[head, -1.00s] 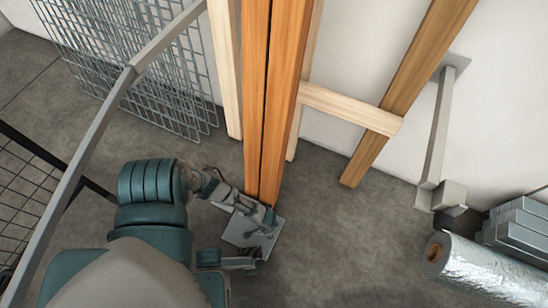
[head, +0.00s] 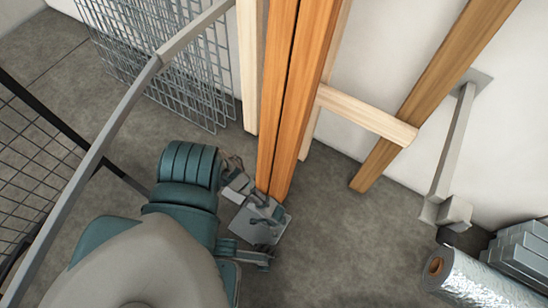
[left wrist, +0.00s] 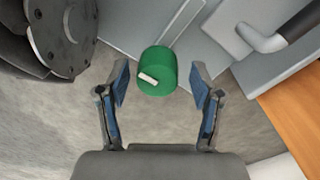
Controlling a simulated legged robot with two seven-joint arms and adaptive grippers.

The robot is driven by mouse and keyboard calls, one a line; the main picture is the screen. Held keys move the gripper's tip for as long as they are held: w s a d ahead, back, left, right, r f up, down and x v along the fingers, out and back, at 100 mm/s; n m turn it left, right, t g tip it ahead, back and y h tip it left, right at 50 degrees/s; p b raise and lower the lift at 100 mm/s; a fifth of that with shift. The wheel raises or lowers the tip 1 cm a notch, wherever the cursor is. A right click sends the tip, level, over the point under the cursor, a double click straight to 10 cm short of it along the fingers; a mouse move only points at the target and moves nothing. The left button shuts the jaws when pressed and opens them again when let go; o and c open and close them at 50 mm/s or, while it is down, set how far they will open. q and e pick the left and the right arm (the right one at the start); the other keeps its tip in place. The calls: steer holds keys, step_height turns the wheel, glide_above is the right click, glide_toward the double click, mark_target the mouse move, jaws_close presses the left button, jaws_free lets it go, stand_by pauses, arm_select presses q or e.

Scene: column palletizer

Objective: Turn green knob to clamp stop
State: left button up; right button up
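In the left wrist view the green knob (left wrist: 158,64) is a short cylinder with a white bar mark on its face, slanting slightly down to the right. My left gripper (left wrist: 160,72) is open, with one finger on each side of the knob and a visible gap on both sides. In the head view I cannot make out the knob. There my teal arm reaches the foot of the twin orange wooden posts (head: 286,120), beside a grey plate (head: 245,228) with a small mechanism on it. My right gripper is not in view.
In the left wrist view a grey bent handle (left wrist: 268,38) is at upper right and a dark round flange (left wrist: 70,28) at upper left. In the head view wire mesh (head: 170,60) leans behind, a grey rail crosses the left side, and a foil roll (head: 480,280) lies at lower right.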

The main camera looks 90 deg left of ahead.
arm_select(q)
steer(key=shift+s+d+r, duration=0.1)
steer(key=shift+s+r, duration=0.05)
steer(key=shift+r, duration=0.05)
step_height(320, 180, up, 12)
steer(key=shift+a, duration=0.25)
stand_by(0.7)
steer(key=shift+f, duration=0.1)
